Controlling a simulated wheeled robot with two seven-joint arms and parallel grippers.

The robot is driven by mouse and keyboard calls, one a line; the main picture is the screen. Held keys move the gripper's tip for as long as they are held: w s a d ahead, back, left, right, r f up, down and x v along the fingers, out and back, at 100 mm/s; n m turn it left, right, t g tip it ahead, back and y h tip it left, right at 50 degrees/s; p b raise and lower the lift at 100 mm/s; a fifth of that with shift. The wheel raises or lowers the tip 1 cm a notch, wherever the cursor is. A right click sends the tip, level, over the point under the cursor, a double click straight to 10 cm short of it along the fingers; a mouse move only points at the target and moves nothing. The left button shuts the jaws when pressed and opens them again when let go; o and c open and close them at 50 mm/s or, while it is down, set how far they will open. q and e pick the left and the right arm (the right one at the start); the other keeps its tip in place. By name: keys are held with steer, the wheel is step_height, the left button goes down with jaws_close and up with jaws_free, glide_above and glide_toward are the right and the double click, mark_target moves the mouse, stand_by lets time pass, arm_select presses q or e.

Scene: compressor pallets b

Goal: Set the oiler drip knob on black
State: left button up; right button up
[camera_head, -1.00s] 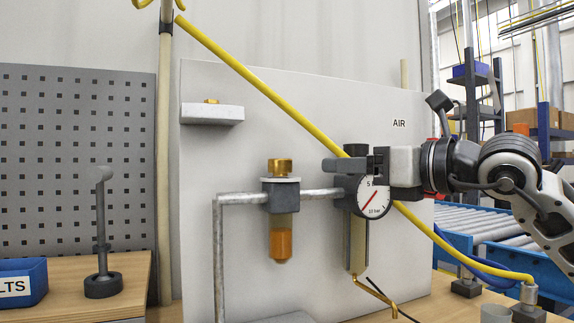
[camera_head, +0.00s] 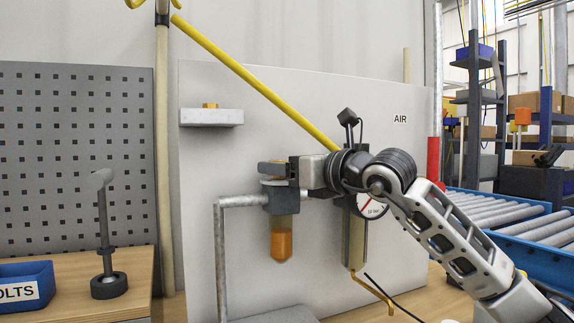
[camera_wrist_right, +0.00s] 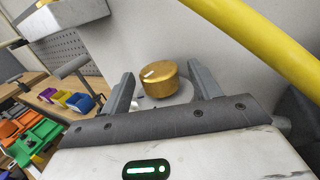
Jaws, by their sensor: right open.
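The oiler has an amber bowl (camera_head: 281,242) and hangs from the grey pipe on the white panel. Its brass drip knob (camera_wrist_right: 160,77) has a white pointer mark that faces left and toward the camera in the wrist view. A pale dial (camera_wrist_right: 172,101) lies under the knob. A small dark mark shows near the left finger; I cannot tell the other dial colours. My right gripper (camera_head: 276,173) is open at the oiler's top, its fingers (camera_wrist_right: 164,88) on either side of the knob with visible gaps. In the head view the gripper mostly hides the knob. My left gripper is not in view.
The pressure gauge (camera_head: 371,206) is right of the oiler, partly behind my right arm. A yellow hose (camera_head: 255,82) slants across the panel above. A light ledge (camera_head: 211,118) sticks out at upper left. A pipe stand (camera_head: 107,240) and blue bin (camera_head: 24,283) are left.

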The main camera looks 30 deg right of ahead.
steer(key=c, duration=1)
steer(key=shift+o, duration=0.2)
steer(key=shift+w+d+n+g+y+p, duration=0.15)
steer(key=shift+n+g+y+p, duration=0.45)
steer(key=shift+y, duration=0.4)
steer(key=n+g+y+p, duration=0.1)
steer(key=n+g+y, duration=0.1)
steer(key=y, duration=0.1)
steer(key=shift+d+p, duration=0.15)
steer(key=shift+p, duration=0.25)
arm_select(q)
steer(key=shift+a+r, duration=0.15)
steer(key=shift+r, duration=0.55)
arm_select(e)
steer(key=shift+n+g+y, duration=0.3)
steer(key=shift+n+y, duration=0.3)
steer(key=shift+n, duration=0.1)
steer(key=o, duration=1)
steer(key=shift+c, duration=0.2)
